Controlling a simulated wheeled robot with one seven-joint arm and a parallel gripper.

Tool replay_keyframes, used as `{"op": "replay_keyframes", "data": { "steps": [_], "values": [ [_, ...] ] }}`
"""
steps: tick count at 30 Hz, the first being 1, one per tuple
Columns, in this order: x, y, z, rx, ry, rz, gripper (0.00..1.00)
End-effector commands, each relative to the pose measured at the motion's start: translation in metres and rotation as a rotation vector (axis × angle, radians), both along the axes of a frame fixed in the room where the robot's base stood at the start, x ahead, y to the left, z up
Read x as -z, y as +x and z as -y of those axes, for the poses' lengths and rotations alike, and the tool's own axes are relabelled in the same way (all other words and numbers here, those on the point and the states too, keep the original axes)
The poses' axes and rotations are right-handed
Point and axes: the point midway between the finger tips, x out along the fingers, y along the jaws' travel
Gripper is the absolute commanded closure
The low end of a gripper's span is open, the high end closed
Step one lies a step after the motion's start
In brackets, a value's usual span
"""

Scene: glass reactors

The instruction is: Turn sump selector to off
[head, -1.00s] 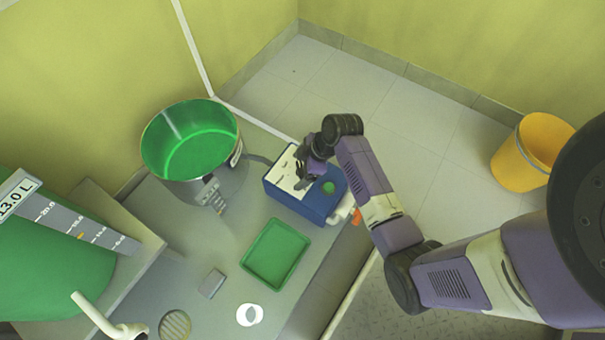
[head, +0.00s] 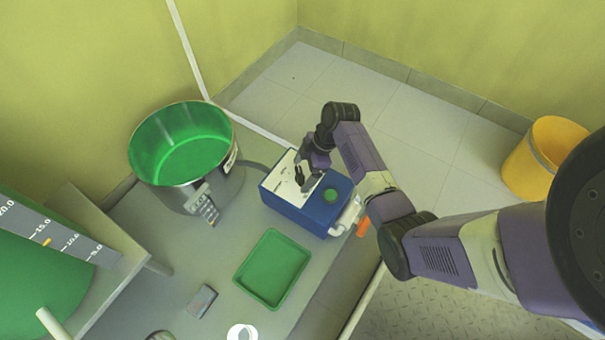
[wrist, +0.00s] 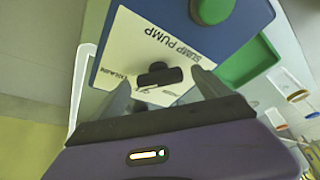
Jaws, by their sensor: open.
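The sump pump box (head: 318,214) is blue with a white label plate (head: 283,180) and stands on the grey bench. In the wrist view its plate (wrist: 150,45) reads "SUMP PUMP" upside down. The black selector knob (wrist: 159,74) sits on the plate, its bar lying roughly across the picture. My gripper (wrist: 160,82) is open, with one finger on each side of the knob; I cannot tell whether they touch it. In the head view my gripper (head: 304,186) is over the plate and hides the knob. A green round button (head: 331,195) is beside the plate.
A steel pot with green inside (head: 228,172) stands left of the box. A green tray (head: 272,268) lies in front of it. A large green vessel (head: 40,270) is at the left. A yellow bucket (head: 530,170) stands on the floor at right.

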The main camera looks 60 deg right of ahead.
Motion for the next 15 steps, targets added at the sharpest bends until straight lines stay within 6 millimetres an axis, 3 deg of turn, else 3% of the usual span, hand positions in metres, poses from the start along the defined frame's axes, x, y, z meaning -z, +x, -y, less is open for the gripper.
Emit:
{"op": "replay_keyframes", "data": {
  "steps": [9,15],
  "values": [
    [0.0023,0.0011,-0.0009,0.0,-0.001,0.001,0.13],
    [0.0022,0.001,-0.0008,0.0,-0.001,0.001,0.52]
  ]
}}
